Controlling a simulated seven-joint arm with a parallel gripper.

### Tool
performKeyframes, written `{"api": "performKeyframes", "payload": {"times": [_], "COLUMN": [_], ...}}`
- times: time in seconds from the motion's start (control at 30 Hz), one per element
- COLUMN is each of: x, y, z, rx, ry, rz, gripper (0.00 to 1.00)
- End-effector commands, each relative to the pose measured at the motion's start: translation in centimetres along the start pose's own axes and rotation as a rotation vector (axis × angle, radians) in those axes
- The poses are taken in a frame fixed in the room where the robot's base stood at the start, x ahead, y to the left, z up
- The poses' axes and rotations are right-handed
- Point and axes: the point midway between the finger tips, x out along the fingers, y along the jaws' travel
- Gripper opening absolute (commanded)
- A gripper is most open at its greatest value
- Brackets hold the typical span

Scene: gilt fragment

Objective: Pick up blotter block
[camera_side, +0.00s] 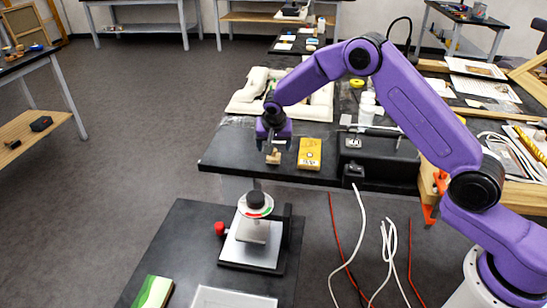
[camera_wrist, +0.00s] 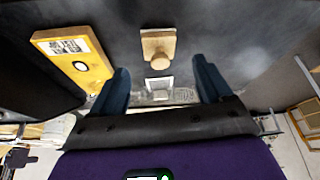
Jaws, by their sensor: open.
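The blotter block (camera_side: 273,158) is a small light wooden block with a rounded knob, near the front left edge of the dark table in the side view. It also shows in the wrist view (camera_wrist: 158,48), top centre, lying between the lines of my fingers but beyond their tips. My gripper (camera_side: 274,146) points down just above the block in the side view. In the wrist view my gripper (camera_wrist: 163,75) has its two blue fingers wide apart with nothing between them. I cannot tell the exact height gap to the block.
A yellow box (camera_side: 310,154) lies right of the block, with a black case (camera_side: 375,155) further right. White padding (camera_side: 275,95) lies behind. A small pale square (camera_wrist: 158,84) shows below the block in the wrist view. A stand with a dial (camera_side: 252,232) occupies the lower front table.

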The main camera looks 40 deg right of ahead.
Motion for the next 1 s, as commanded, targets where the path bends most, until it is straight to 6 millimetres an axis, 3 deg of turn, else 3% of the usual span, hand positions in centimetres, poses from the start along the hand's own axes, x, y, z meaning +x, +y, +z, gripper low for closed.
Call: {"api": "performKeyframes", "payload": {"times": [0.3, 0.6, 0.8, 1.0], "x": [4.0, 4.3, 4.3, 4.3], "y": [0.1, 0.0, 0.0, 0.0], "z": [0.1, 0.1, 0.1, 0.1], "rx": [-0.001, 0.000, -0.001, -0.001], "ry": [-0.001, 0.000, 0.000, 0.000], "rz": [0.001, 0.000, 0.000, 0.000], "gripper": [0.78, 0.78, 0.17, 0.16]}}
